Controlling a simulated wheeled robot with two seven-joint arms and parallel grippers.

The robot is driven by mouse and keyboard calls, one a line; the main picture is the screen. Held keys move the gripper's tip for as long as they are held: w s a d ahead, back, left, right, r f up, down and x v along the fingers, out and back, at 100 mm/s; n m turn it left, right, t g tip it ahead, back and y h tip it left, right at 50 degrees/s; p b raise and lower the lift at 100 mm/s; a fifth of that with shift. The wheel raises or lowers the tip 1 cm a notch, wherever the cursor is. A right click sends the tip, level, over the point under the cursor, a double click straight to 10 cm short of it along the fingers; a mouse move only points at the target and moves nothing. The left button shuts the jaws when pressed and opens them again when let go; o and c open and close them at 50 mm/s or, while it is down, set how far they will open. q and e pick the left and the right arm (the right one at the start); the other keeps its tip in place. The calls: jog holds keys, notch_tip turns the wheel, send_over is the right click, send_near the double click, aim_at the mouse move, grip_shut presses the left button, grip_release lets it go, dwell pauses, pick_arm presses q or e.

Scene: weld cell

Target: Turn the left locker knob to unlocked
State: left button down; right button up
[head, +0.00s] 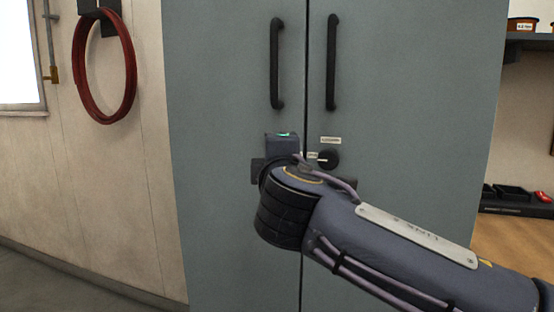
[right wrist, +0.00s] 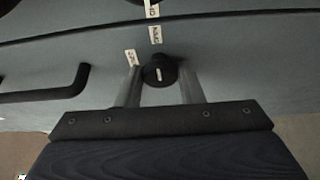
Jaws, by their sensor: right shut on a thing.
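The left locker knob (right wrist: 158,69) is round and black with a white pointer mark. In the right wrist view it sits between the two grey fingers of my right gripper (right wrist: 160,80), which is shut on it. The mark runs roughly up and down in that picture. Two small white labels (right wrist: 155,35) stand by the knob, too small to read surely. In the head view my right gripper (head: 282,146) and wrist cover the left knob on the left locker door (head: 225,130). My left gripper is not in view.
The right locker knob (head: 328,159) shows just right of my wrist, under a white label (head: 331,140). Two black door handles (head: 277,65) stand above, either side of the door gap. A red hose coil (head: 104,65) hangs on the left wall. Shelves are at the right.

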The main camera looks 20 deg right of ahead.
jog(key=o, duration=1)
jog(key=shift+c, duration=0.2)
jog(key=v, duration=0.7)
jog(key=shift+s+p, duration=0.3)
jog(key=shift+s, duration=0.1)
jog(key=shift+f, duration=0.15)
